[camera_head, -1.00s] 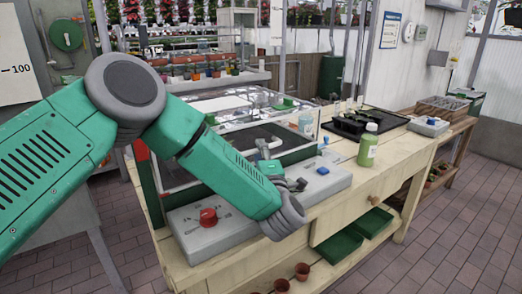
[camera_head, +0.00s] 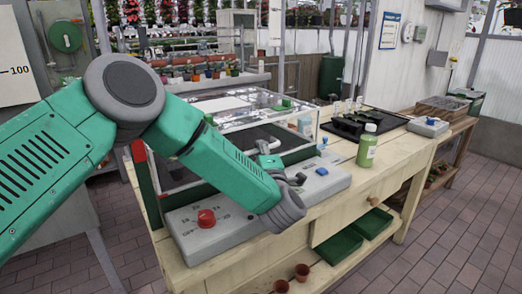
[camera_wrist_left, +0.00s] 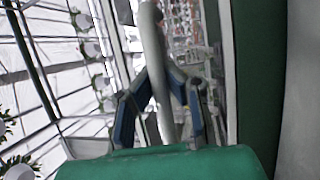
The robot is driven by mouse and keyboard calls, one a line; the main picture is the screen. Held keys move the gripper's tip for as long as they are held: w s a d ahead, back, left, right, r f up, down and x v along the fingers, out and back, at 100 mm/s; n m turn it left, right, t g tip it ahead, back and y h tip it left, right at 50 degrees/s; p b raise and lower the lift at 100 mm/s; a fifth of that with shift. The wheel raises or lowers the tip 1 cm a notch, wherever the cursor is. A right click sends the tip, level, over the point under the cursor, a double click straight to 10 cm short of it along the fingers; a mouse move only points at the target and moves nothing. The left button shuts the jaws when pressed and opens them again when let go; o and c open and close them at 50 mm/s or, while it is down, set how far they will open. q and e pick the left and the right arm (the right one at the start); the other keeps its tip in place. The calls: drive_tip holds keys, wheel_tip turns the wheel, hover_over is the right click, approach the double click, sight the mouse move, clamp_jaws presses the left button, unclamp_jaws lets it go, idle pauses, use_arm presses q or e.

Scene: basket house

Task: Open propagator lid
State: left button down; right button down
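The propagator (camera_head: 165,208) stands on the wooden bench, with a clear glazed lid (camera_head: 290,112) over a dark interior. My left arm crosses in front of it. My left gripper (camera_head: 267,158) is at the front of the lid, largely hidden behind my wrist. In the left wrist view its two fingers (camera_wrist_left: 163,74) converge on both sides of a grey bar, apparently the lid handle (camera_wrist_left: 153,40), and look shut on it. How far the lid is raised is hard to tell. My right gripper is out of view.
A grey control panel with a red knob (camera_head: 206,218) is at the propagator's front. A green bottle (camera_head: 367,146) stands to its right, near a black tray (camera_head: 352,130). Green trays (camera_head: 337,246) and small pots (camera_head: 301,272) sit below the bench top.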

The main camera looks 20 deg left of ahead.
use_arm(q)
drive_tip(key=shift+s+f, duration=0.1)
drive_tip(key=shift+f, duration=0.15)
